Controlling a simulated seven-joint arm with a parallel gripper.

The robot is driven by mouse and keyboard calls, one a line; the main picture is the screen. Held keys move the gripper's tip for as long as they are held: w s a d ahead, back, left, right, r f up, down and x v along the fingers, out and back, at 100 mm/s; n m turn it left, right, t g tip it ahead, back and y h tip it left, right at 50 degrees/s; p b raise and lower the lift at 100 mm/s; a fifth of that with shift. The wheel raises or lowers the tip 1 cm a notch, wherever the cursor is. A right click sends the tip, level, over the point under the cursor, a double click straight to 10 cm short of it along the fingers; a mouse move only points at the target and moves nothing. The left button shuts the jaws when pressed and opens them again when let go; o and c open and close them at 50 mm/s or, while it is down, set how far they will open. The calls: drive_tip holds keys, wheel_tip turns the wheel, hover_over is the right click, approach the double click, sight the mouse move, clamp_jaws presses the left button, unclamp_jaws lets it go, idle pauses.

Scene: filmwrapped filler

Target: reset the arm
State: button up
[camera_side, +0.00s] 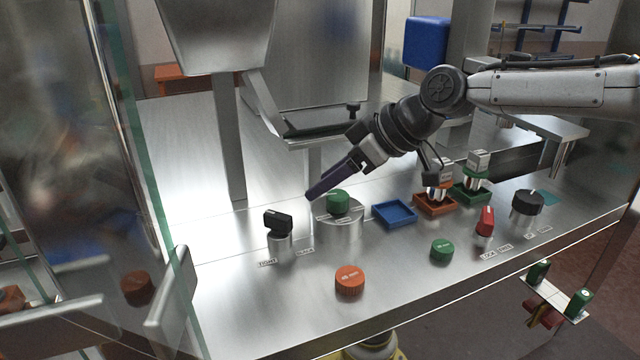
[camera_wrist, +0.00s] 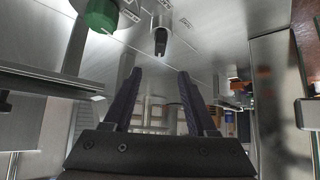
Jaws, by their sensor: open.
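My gripper (camera_side: 312,194) reaches in from the right, tilted down to the left above the steel worktop. Its dark purple fingers end just above and left of the green knob on a steel cylinder. In the wrist view the gripper (camera_wrist: 160,73) has its two fingers apart with nothing held between them. The green knob (camera_side: 338,202) also shows at the top left of the wrist view (camera_wrist: 102,14). A black lever knob (camera_side: 278,221) on a short steel post stands left of the fingertips; a dark knob (camera_wrist: 161,40) shows beyond them in the wrist view.
A blue tray (camera_side: 394,226) is empty; an orange tray (camera_side: 436,210) and a green tray (camera_side: 470,199) hold metal-topped parts. An orange cap (camera_side: 349,282), green cap (camera_side: 442,250), red lever (camera_side: 485,221) and black knob (camera_side: 527,202) stand around. A steel chute (camera_side: 258,110) hangs behind.

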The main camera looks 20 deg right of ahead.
idle(0.3)
drive_tip(key=s+d+r+t, duration=0.2)
drive_tip(key=d+r, duration=0.5)
drive_tip(key=s+d+r+m+h, duration=0.2)
drive_tip(key=s+d+m, duration=0.1)
drive_tip(key=s+d, duration=0.75)
drive_tip(key=s+d+f+m+g+h, duration=0.1)
drive_tip(key=s+d+f+m+h, duration=0.1)
drive_tip(key=s+d+f, duration=0.3)
drive_tip(key=s+d+f+m+g+h, duration=0.2)
drive_tip(key=s+d+f, duration=0.3)
drive_tip(key=s+f, duration=0.6)
drive_tip(key=s+m, duration=0.1)
drive_tip(key=s, duration=0.4)
drive_tip(key=shift+f, duration=0.25)
drive_tip(key=shift+w, duration=0.1)
